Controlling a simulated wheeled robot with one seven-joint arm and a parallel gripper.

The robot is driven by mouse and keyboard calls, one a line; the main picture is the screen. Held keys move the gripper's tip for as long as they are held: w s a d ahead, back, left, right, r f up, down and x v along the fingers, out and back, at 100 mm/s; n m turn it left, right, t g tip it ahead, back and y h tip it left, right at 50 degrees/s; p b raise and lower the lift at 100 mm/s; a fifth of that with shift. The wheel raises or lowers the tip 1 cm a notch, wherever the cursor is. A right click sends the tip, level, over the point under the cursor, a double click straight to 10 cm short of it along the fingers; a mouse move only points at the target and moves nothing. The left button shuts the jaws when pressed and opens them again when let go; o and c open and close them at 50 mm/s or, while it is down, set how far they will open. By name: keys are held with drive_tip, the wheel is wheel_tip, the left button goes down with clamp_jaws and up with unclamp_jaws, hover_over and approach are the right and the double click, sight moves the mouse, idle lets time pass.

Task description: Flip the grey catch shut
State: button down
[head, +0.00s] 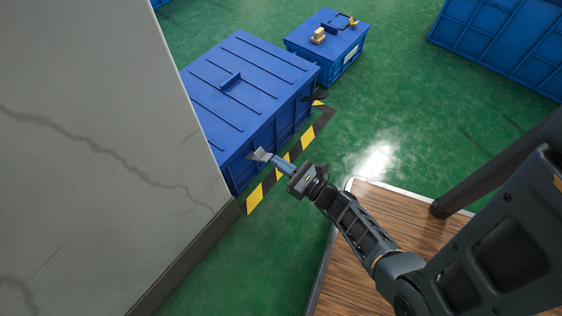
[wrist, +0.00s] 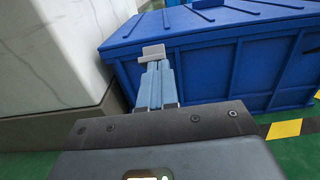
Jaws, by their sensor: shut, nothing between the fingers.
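A blue lidded box (head: 243,82) stands beside the grey wall; its front also shows in the wrist view (wrist: 225,70). A small light-grey piece, which looks like the grey catch (head: 260,154), is at the box's front near the top edge; it also shows in the wrist view (wrist: 153,52). My gripper (head: 276,161) is shut and empty, its bluish fingers together in the wrist view (wrist: 154,68). The fingertips are right at the grey piece and partly cover it. I cannot tell whether they touch it.
The cracked grey wall (head: 95,150) stands close on the left. Yellow-black floor tape (head: 255,200) runs along the box. A dark part (head: 316,97) juts from the box's far end. A smaller blue box (head: 335,60) stands behind. Green floor is clear to the right.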

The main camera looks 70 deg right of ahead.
sight(262, 152)
drive_tip(key=shift+w+d+r+g+y+p, duration=0.15)
drive_tip(key=shift+r+g+p, duration=0.4)
drive_tip(key=shift+p, duration=0.55)
drive_tip(key=shift+w+r+g+y+p, duration=0.2)
drive_tip(key=shift+r+g+p, duration=0.35)
drive_tip(key=shift+p, duration=0.55)
drive_tip(key=w+r+p, duration=0.1)
drive_tip(key=p, duration=0.2)
drive_tip(key=r+g+p, duration=0.1)
drive_tip(key=p, duration=0.2)
drive_tip(key=w+r+g+p, duration=0.1)
drive_tip(key=p, duration=0.2)
drive_tip(key=shift+w+d+r+y, duration=0.2)
drive_tip(key=shift+w+d+y, duration=0.05)
drive_tip(key=shift+w+d, duration=0.1)
drive_tip(key=w+g+p, duration=0.1)
drive_tip(key=p, duration=0.2)
drive_tip(key=shift+d+r, duration=0.15)
drive_tip(key=shift+r, duration=0.25)
drive_tip(key=p, duration=0.1)
drive_tip(key=w+g+p, duration=0.1)
drive_tip(key=p, duration=0.1)
drive_tip(key=shift+w+d+r+y, duration=0.2)
drive_tip(key=shift+y, duration=0.2)
drive_tip(key=shift+w+d+g+p, duration=0.1)
drive_tip(key=shift+w+g+p, duration=0.25)
drive_tip(key=shift+g+p, duration=0.2)
drive_tip(key=shift+f, duration=0.2)
drive_tip(key=shift+r, duration=0.1)
